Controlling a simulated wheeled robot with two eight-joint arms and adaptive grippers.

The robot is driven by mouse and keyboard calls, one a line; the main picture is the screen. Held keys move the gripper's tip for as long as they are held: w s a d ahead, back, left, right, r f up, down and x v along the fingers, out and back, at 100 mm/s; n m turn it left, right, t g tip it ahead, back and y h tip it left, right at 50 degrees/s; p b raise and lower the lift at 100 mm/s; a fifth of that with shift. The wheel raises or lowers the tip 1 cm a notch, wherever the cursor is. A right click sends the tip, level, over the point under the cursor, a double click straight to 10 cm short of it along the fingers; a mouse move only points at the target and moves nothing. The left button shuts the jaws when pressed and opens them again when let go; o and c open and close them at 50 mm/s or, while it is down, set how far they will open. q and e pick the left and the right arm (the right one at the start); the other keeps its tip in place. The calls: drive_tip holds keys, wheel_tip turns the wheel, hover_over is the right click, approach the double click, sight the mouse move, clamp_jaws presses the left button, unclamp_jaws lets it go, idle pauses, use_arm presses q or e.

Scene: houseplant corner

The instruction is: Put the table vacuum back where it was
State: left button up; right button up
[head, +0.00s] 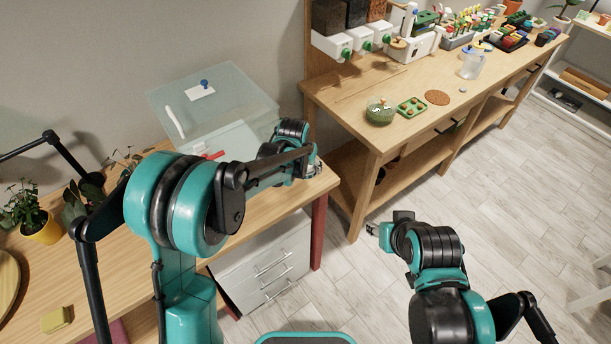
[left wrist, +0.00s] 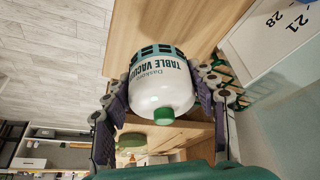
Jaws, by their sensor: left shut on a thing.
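The table vacuum (left wrist: 160,85) is a white rounded body with a green knob, a dark green slotted band and printed lettering. It sits between the fingers of my left gripper (left wrist: 162,112), which is shut on it, in the left wrist view. In the head view my left gripper (head: 308,168) is over the right end of the near wooden table (head: 270,205); the arm hides the vacuum there. From these views I cannot tell whether the vacuum touches the tabletop. My right gripper (head: 376,230) hangs over the floor, away from the tables; its finger opening is too small to tell.
A clear bin (head: 225,95) stands at the table's back, close to my left arm. A yellow-potted plant (head: 40,228) and a yellow block (head: 57,319) are at left. White drawers (head: 265,265) stand beneath. The wooden workbench (head: 400,130) holds dispensers and a green bowl (head: 380,112).

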sight(305, 174)
use_arm(q)
wheel_tip(305, 174, down, 4)
drive_tip(key=shift+w+f+b, duration=0.1)
drive_tip(key=shift+b, duration=0.65)
drive_tip(key=o, duration=1.1)
drive_tip(key=shift+f, duration=0.15)
drive_tip(key=shift+c, duration=0.2)
drive_tip(key=o, duration=0.4)
